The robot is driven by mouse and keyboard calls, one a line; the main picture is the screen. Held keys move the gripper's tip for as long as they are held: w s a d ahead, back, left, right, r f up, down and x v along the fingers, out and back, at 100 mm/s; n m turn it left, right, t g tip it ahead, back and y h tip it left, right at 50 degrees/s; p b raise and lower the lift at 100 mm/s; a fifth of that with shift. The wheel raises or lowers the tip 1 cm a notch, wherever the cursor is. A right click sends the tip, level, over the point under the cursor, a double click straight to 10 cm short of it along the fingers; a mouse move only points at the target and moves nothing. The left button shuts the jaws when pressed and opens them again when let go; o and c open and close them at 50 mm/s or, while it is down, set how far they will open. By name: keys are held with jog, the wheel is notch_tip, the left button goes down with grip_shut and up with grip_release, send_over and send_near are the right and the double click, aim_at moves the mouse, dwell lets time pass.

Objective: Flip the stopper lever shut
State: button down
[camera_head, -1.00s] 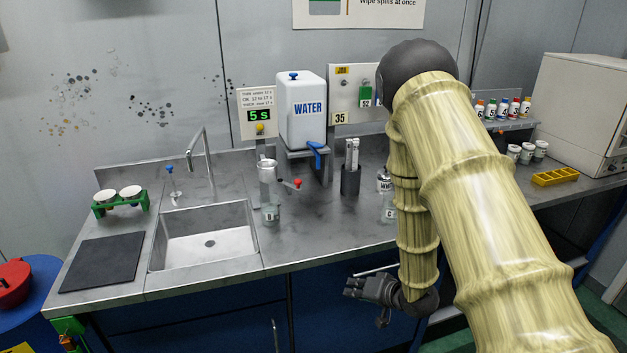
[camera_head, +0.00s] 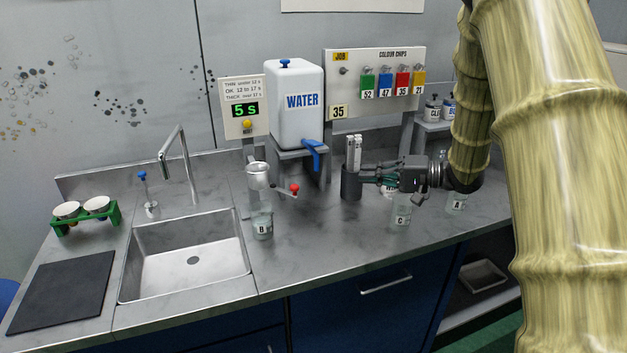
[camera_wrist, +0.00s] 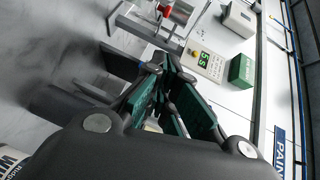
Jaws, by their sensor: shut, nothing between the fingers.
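The stopper lever, with a red knob (camera_head: 294,189), sticks out to the right below the metal flow cup (camera_head: 258,175). The red knob also shows at the top of the wrist view (camera_wrist: 180,11). Beaker B (camera_head: 262,221) stands under the cup. My gripper (camera_head: 367,178) is level above the counter, pointing left, to the right of the lever and apart from it. Its fingers are shut and empty, with green pads showing in the wrist view (camera_wrist: 165,72). The fingertips overlap the edge of the dark stick holder in the head view; I cannot tell whether they touch it.
The dark holder (camera_head: 351,184) with pale sticks stands between my gripper and the lever. The blue-handled water tank (camera_head: 297,110) is behind. Beaker C (camera_head: 401,214) and beaker A (camera_head: 457,200) are near my gripper. The sink (camera_head: 190,258) is left; the counter front is clear.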

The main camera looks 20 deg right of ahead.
jog(key=s+a+p+x, duration=0.1)
jog(key=s+p+x, duration=0.1)
jog(key=x, duration=1.2)
jog(key=shift+a+f, duration=0.35)
jog(key=shift+a, duration=0.05)
jog(key=shift+s+a, duration=0.1)
jog(key=shift+s, duration=0.1)
